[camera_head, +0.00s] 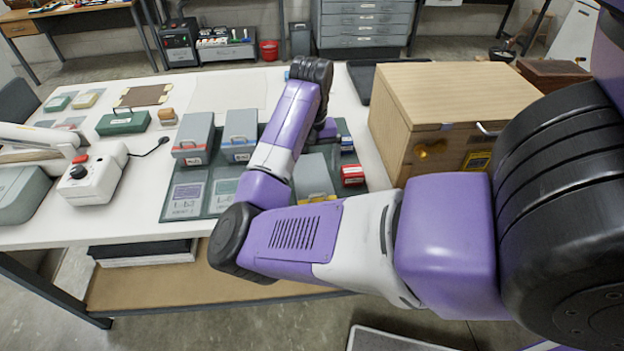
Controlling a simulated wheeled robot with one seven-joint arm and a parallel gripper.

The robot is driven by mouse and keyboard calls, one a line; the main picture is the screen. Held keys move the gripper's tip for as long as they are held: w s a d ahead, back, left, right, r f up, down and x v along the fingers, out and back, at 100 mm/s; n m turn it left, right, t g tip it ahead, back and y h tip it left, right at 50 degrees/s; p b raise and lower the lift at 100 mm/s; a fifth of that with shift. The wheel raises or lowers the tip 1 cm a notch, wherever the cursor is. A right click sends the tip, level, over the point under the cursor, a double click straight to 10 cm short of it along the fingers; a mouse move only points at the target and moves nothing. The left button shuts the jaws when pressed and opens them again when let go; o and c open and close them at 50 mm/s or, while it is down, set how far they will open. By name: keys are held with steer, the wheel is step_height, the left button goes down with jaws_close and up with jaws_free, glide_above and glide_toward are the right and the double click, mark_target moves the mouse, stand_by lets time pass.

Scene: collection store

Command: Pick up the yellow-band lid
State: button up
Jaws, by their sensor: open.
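A grey lid-like piece (313,176) with a yellow strip along its front edge lies on the right part of the dark green mat (222,174). My forearm covers its left side. My purple wrist link shows just behind the forearm, above and beyond this piece. The fingers of my gripper are hidden behind my own arm, so I cannot see how far they are from the piece.
Grey boxes with a red band (193,140) and a blue band (239,136) stand on the mat. A small red block (352,175) is at its right. A wooden cabinet (400,125) stands to the right, a white device (94,178) to the left.

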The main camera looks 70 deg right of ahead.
mark_target(312, 179)
steer(key=shift+f+p, duration=0.35)
steer(key=shift+f, duration=1.85)
steer(key=c, duration=1)
steer(key=shift+c, duration=0.4)
steer(key=shift+r, duration=0.15)
